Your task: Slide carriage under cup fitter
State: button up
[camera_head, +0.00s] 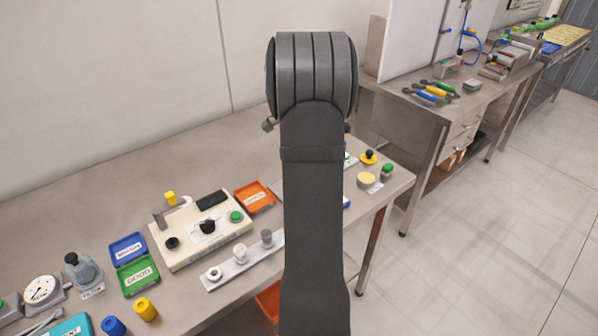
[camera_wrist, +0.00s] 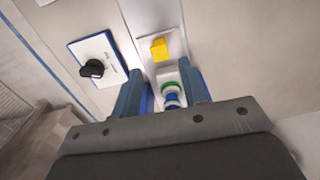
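In the wrist view, the two blue fingers of my gripper (camera_wrist: 166,82) are apart, with a pale part carrying a green ring (camera_wrist: 170,86) and a blue piece between them. Whether the fingers touch it is unclear. A yellow block (camera_wrist: 159,48) sits on a pale plate just beyond the fingertips. I cannot tell for certain which of these parts is the carriage or the cup fitter. A black knob (camera_wrist: 92,68) on a white, blue-edged panel lies to the left. In the head view, my arm hides my gripper and the place where it works.
On the bench in the head view stand a cream box (camera_head: 182,258) with knobs and a green button, a pale strip (camera_head: 222,276) with small round parts, and orange (camera_head: 255,197), blue (camera_head: 127,246) and green (camera_head: 138,277) trays. A gauge (camera_head: 42,290) is at far left.

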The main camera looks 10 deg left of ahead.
notch_tip(320, 180, down, 7)
jog(key=shift+f, duration=0.15)
grip_shut()
